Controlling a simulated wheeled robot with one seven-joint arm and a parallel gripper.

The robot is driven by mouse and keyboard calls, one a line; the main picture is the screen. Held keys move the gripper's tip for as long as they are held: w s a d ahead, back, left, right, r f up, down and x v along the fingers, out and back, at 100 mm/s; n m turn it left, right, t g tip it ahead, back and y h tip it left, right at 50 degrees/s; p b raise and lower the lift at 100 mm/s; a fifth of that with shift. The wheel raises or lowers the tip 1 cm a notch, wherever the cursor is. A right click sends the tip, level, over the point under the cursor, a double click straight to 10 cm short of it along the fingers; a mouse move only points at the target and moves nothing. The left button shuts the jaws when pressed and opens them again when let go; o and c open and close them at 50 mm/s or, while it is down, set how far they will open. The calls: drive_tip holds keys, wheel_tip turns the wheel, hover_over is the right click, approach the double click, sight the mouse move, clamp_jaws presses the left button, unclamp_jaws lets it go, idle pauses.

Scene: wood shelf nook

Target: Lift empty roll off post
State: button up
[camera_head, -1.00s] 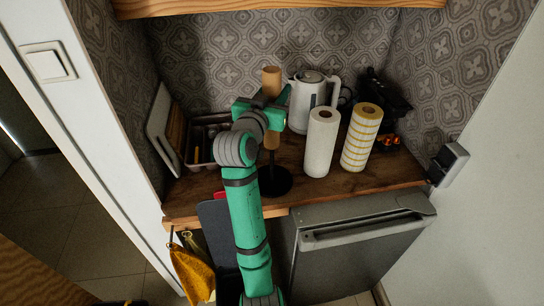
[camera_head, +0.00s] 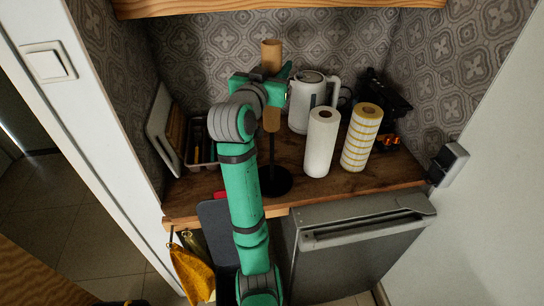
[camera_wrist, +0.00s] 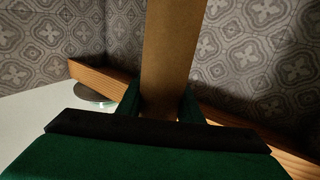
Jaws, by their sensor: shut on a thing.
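The empty roll, a bare brown cardboard tube (camera_head: 271,56), stands upright in my gripper (camera_head: 271,84). In the wrist view the tube (camera_wrist: 168,50) rises between the two fingers of my gripper (camera_wrist: 160,108), which are shut on it. Its lower end shows below the gripper in the head view. The dark post stands on a round black base (camera_head: 275,181) on the wooden counter, directly below the tube. My arm and gripper hide part of the tube. I cannot tell whether the post's tip is still inside it.
A white paper roll (camera_head: 321,145) and a yellow-patterned roll (camera_head: 361,138) stand right of the post. A white kettle (camera_head: 307,98) is behind them. A dark tray (camera_head: 199,150) lies left on the counter (camera_head: 345,187). A wooden shelf edge (camera_head: 285,6) runs overhead.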

wheel_tip(320, 180, up, 13)
idle(1.7)
drive_tip(key=shift+r, duration=0.1)
drive_tip(key=s+d, duration=0.2)
drive_tip(key=s, duration=0.7)
drive_tip(key=shift+s, duration=0.4)
drive_tip(key=shift+a, duration=0.1)
idle(0.5)
